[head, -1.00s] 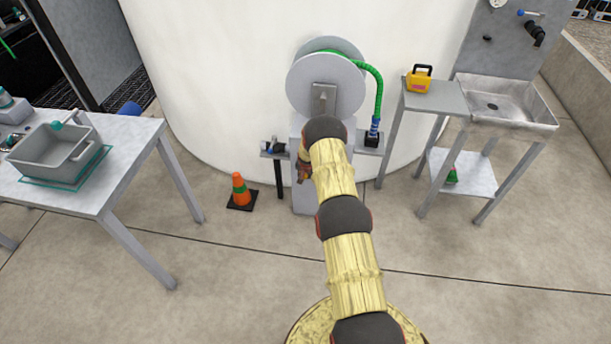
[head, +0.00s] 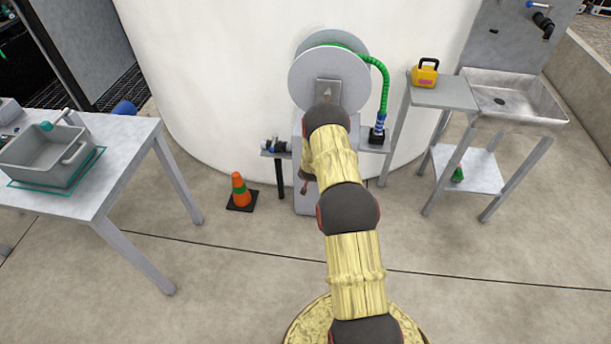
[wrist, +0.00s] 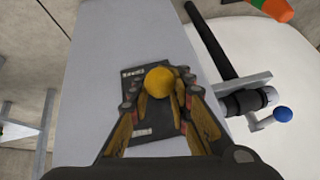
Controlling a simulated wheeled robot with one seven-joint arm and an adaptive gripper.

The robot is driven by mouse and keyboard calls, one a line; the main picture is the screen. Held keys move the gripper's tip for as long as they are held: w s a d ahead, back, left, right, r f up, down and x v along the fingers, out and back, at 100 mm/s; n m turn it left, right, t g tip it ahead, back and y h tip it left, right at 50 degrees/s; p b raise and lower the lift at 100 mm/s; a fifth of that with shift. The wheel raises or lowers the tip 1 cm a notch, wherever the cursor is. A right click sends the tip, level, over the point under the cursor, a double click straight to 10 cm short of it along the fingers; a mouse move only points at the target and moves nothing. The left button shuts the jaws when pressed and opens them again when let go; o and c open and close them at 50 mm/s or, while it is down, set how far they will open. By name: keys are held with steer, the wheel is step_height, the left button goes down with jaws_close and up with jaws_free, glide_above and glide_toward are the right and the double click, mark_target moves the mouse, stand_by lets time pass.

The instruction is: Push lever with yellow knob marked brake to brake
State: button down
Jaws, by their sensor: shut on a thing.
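The yellow round knob (wrist: 159,82) shows in the wrist view between the fingertips of my gripper (wrist: 160,90). My gripper is shut on it, with fingers on both sides. Behind the knob lies a dark plate (wrist: 149,118) with a small white label at each end; the lettering is too small to read. The plate sits on the grey face of the reel stand (wrist: 95,95). In the head view my arm covers the knob, the plate and most of the gripper. The lever's shaft is hidden beneath the knob.
The hose reel (head: 325,78) with its green hose (head: 385,85) stands against a white tank. A blue-knobbed valve (wrist: 283,114) juts from the stand's side. An orange cone (head: 240,188) stands at left on the floor. A table with a grey tote (head: 45,160) is further left; a sink (head: 510,100) is right.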

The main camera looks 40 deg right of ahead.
step_height(320, 180, down, 6)
steer(key=n+t+h, duration=0.1)
steer(key=t+h, duration=0.7)
steer(key=shift+w+f, duration=0.2)
steer(key=shift+w, duration=0.15)
steer(key=shift+t+h, duration=0.3)
stand_by(0.3)
steer(key=c, duration=1.9)
jaws_free()
steer(key=shift+f, duration=0.1)
steer(key=shift+s, duration=0.2)
